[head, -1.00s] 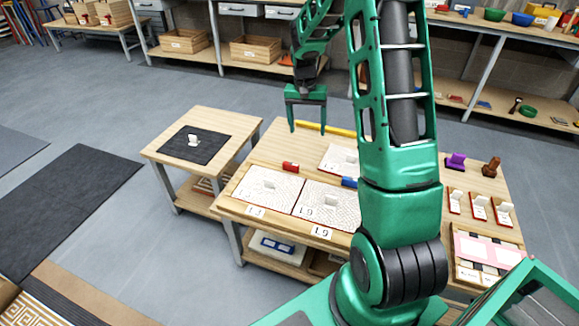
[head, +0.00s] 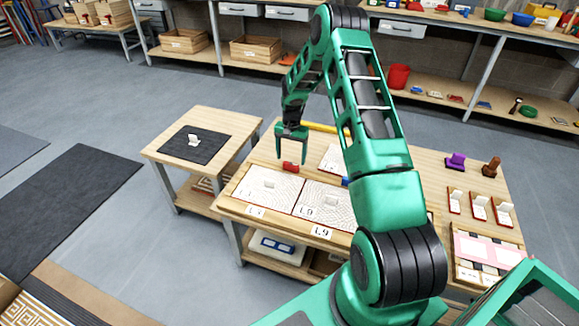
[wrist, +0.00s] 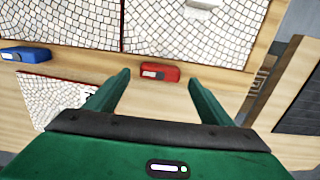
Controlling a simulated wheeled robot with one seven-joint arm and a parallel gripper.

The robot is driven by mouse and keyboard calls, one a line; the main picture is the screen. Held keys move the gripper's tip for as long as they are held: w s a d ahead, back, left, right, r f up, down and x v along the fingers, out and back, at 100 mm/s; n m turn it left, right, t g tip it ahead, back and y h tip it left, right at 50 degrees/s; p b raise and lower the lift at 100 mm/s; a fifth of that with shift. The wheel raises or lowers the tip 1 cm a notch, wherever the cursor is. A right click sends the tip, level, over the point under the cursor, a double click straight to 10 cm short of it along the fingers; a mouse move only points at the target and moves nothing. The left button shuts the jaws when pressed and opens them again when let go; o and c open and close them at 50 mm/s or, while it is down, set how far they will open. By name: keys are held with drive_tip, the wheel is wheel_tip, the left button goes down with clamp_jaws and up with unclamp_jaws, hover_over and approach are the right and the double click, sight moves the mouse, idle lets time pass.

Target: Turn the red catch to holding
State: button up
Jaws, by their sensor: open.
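The red catch (head: 290,167) is a small block at the far edge of the left mosaic panel (head: 262,192) on the wooden table. In the wrist view the red catch (wrist: 160,73) lies between and just beyond my fingertips, with a pale patch on its left part. My gripper (head: 291,160) is open and empty, pointing down above the catch; in the wrist view its two fingers (wrist: 160,76) are wide apart on either side. I cannot tell the remaining height above the catch. A blue catch (wrist: 25,55) sits at the neighbouring panel.
A second panel (head: 323,205) lies beside the first, and another (head: 335,158) lies behind, partly hidden by my arm. A yellow bar (head: 322,128) lies at the table's far edge. A small side table (head: 220,123) with a black mat stands at the left.

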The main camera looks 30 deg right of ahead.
sight(291, 164)
drive_tip(key=shift+f, duration=2.5)
drive_tip(key=c, duration=1)
drive_tip(key=shift+a, duration=0.15)
drive_tip(key=shift+c, duration=0.2)
